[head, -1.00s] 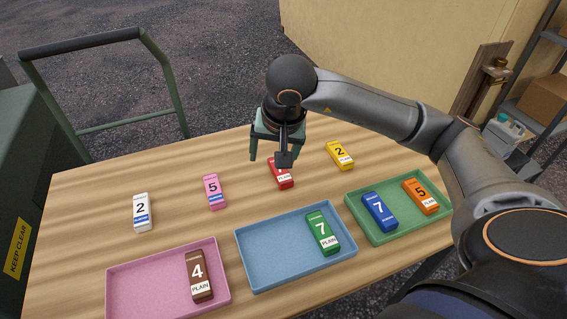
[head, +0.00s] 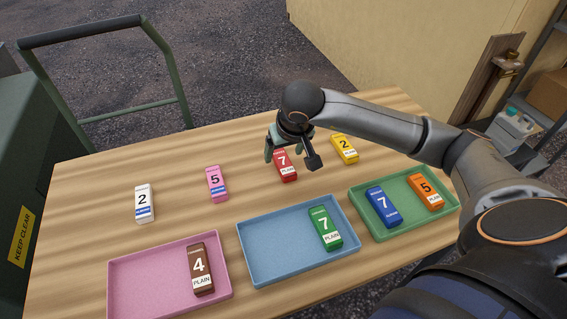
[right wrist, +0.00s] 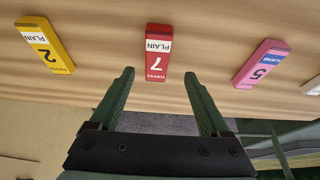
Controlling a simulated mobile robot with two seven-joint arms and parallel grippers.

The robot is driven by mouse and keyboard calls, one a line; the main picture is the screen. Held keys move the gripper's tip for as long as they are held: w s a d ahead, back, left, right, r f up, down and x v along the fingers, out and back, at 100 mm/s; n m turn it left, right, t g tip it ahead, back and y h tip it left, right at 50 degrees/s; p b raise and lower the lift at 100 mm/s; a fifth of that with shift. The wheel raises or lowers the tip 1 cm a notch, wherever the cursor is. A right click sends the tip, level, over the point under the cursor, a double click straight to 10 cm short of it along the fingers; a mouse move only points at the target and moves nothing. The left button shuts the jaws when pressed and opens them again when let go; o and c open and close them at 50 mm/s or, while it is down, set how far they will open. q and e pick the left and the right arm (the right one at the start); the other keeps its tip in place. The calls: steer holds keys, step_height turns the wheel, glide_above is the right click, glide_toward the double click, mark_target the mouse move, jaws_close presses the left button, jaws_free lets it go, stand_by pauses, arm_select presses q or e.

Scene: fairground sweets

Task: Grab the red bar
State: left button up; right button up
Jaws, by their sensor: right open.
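The red bar (head: 286,166), marked 7 and PLAIN, lies on the wooden table toward the back, between the pink bar and the yellow bar. My right gripper (head: 283,146) is just behind and above it, covering part of its far end in the head view. In the right wrist view the red bar (right wrist: 157,54) shows whole, beyond and between the two open green fingertips (right wrist: 159,75). The jaws are open and empty, apart from the bar. My left gripper is not in view.
A pink bar (head: 217,183) and a white bar (head: 144,203) lie to the left, a yellow bar (head: 344,148) to the right. In front are a pink tray (head: 140,285), a blue tray (head: 275,240) and a green tray (head: 405,220), holding bars. A green cart rail (head: 115,117) stands behind.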

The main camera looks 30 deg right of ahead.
mark_target(284, 162)
steer(key=shift+d+x, duration=0.2)
steer(key=shift+x, duration=2.1)
steer(key=shift+s+f, duration=0.15)
steer(key=shift+f, duration=0.1)
steer(key=shift+c, duration=0.2)
jaws_close()
